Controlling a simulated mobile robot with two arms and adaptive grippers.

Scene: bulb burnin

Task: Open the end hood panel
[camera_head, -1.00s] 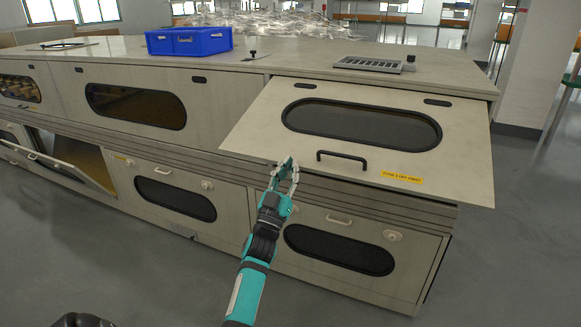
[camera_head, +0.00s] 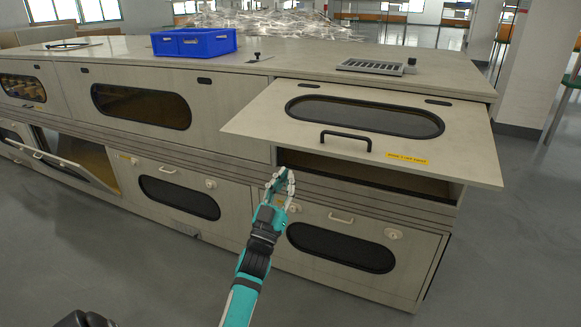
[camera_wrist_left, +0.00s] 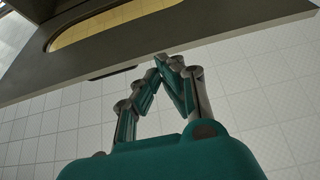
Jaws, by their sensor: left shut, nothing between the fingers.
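The end hood panel (camera_head: 270,115) is the beige panel at the right end of the long cabinet. It has a dark oval window (camera_head: 365,116), a black bar handle (camera_head: 345,138) and a yellow label (camera_head: 407,158). It is tilted up and outward, with a dark gap under its lower edge. My left gripper (camera_head: 282,176) is shut and empty, below and left of the handle, just under the panel's lower edge and apart from the handle. In the left wrist view the shut fingertips (camera_wrist_left: 168,62) are below the panel's edge (camera_wrist_left: 190,38). My right gripper is not clearly seen.
A blue bin (camera_head: 193,42) and a vent grille (camera_head: 370,66) are on the cabinet top. Lower doors with oval windows lie under the panel, and one at the left (camera_head: 75,172) hangs open. The grey floor in front is clear.

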